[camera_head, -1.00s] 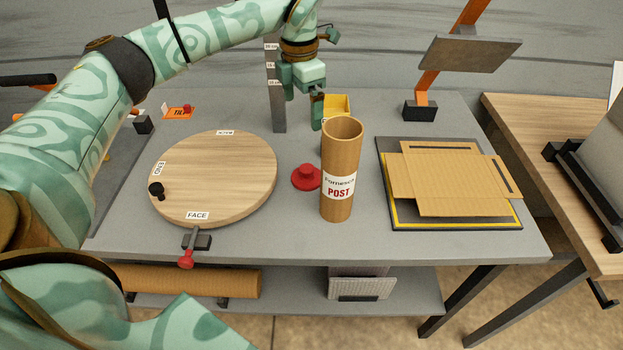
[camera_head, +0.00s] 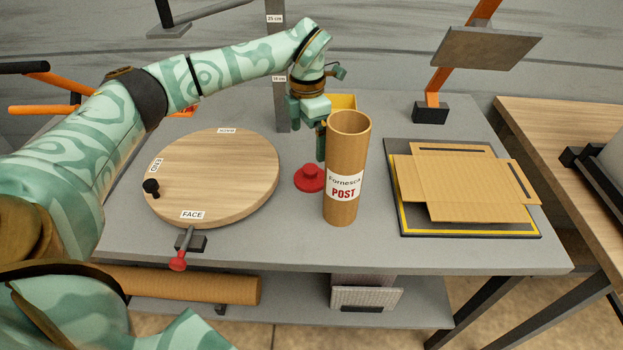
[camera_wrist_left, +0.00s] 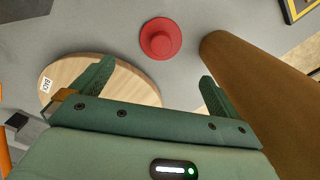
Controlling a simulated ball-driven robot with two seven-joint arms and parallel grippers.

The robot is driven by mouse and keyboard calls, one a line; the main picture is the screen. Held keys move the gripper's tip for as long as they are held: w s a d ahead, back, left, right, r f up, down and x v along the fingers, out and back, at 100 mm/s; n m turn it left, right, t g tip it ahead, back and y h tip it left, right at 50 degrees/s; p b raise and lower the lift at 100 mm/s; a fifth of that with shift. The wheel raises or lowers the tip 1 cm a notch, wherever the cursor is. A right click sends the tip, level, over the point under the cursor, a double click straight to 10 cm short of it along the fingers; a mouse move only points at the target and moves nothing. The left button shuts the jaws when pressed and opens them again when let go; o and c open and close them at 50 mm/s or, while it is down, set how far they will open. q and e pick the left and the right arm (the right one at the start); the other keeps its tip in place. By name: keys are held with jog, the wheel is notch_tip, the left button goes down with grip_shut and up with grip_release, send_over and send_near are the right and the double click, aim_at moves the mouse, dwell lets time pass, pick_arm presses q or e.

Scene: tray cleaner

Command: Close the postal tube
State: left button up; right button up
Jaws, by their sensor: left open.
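The postal tube (camera_head: 344,205) is brown cardboard with a white "Fornesca POST" label. It stands upright on the grey table with its top end open; it also shows at the right of the left wrist view (camera_wrist_left: 262,85). A red cap (camera_head: 310,179) with a raised knob lies on the table just left of the tube, and it shows in the left wrist view (camera_wrist_left: 160,39). My left gripper (camera_head: 319,150) points down behind and above the cap, close to the tube. In the left wrist view (camera_wrist_left: 155,85) its fingers are apart with nothing between them. My right gripper is not in view.
A round wooden turntable (camera_head: 212,180) with labels is at the left, with a red-tipped lever (camera_head: 180,258) in front. Flat cardboard (camera_head: 465,180) lies on a yellow-edged mat at the right. A yellow bin (camera_head: 343,102) and an upright ruler (camera_head: 279,110) stand behind.

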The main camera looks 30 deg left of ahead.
aim_at(309, 168)
pick_arm(q)
notch_tip(309, 168, down, 6)
jog(key=shift+r+b, duration=0.15)
jog(key=shift+b, duration=0.45)
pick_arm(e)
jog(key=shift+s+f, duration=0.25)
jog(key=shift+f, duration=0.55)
pick_arm(q)
notch_tip(309, 168, down, 5)
jog(key=shift+w+f+b, duration=0.15)
jog(key=shift+f+b, duration=0.05)
jog(key=shift+b, duration=0.85)
jog(key=shift+r, duration=0.1)
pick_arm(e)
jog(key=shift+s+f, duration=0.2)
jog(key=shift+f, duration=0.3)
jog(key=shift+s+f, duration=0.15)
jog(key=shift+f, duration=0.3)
pick_arm(q)
jog(key=c, duration=1.1)
